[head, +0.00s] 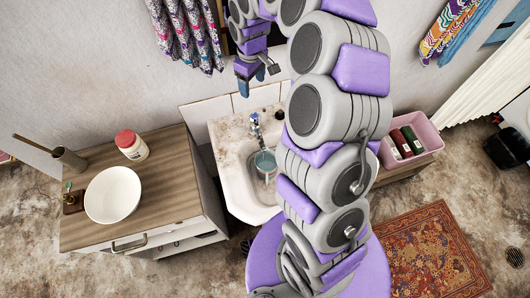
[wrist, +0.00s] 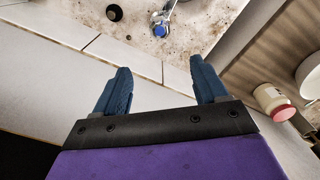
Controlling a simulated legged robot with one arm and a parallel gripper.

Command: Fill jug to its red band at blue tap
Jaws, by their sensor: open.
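The blue-topped tap (head: 254,122) stands at the back rim of the stone trough (head: 230,135). It also shows at the top of the wrist view (wrist: 160,28). A jug (head: 264,163) with a blue-green inside sits in the basin below the tap, partly beside my arm. I cannot make out its red band or its level, nor whether water runs. My gripper (head: 254,82) is raised behind the trough near the wall, apart from tap and jug. In the wrist view, the blue fingers (wrist: 160,75) are spread with nothing between them.
Left of the trough, a wooden-topped cabinet (head: 160,205) bears a white bowl (head: 112,195), a red-lidded jar (head: 131,145) and a brown cup (head: 68,160). A pink crate (head: 424,134) with bottles stands at right. Patterned cloths (head: 187,30) hang above. A rug (head: 430,250) lies at right.

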